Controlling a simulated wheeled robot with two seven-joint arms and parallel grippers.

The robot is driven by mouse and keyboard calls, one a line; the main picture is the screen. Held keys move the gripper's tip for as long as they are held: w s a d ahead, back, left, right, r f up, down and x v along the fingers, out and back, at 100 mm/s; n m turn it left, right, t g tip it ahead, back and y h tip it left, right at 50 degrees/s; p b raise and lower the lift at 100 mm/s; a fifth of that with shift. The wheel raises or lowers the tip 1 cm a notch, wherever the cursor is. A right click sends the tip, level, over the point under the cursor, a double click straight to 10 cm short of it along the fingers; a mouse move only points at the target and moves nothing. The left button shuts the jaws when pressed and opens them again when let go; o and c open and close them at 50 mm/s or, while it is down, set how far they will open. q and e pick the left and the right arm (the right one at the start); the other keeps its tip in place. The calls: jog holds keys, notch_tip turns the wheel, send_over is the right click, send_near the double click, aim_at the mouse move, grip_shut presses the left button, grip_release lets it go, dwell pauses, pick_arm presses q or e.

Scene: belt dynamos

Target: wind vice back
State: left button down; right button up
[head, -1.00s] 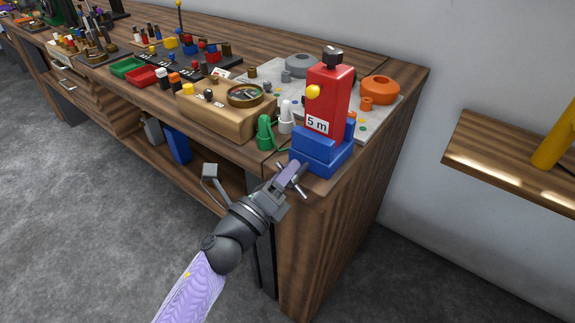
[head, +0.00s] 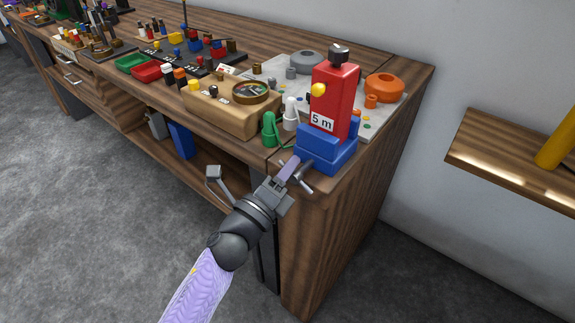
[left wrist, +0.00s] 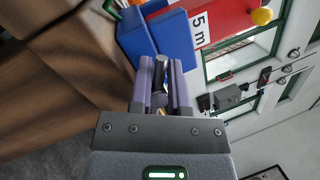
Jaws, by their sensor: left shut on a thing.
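The blue vice (head: 326,162) stands at the front corner of the workbench. It holds a red block (head: 334,100) marked "5 m", with a yellow knob on its side and a dark knob on top. The vice's grey handle bar (head: 308,186) sticks out at the front. My left gripper (head: 291,167) is shut on the handle, its purple fingers just in front of the vice. In the left wrist view, the fingers (left wrist: 162,88) close around a grey rod (left wrist: 160,65), with the blue vice (left wrist: 172,36) just beyond. The fingers partly hide the handle. My right gripper is not in view.
A green figure-like piece (head: 269,129) and a white one (head: 291,113) stand left of the vice. A wooden box with a dial (head: 225,115) is further left. An orange ring-shaped part (head: 384,88) lies behind. Open floor lies in front of the bench.

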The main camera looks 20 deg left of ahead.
pick_arm(q)
jog(key=n, duration=0.2)
jog(key=f+n+y+p, duration=0.1)
jog(key=n, duration=0.1)
jog(key=shift+d+n, duration=0.1)
jog(key=shift+n, duration=0.2)
jog(key=shift+f+n+y+p, duration=0.15)
jog(key=shift+n+y+p, duration=0.3)
jog(key=shift+n, duration=0.55)
jog(key=shift+f+n, duration=0.1)
jog(key=shift+n, duration=0.2)
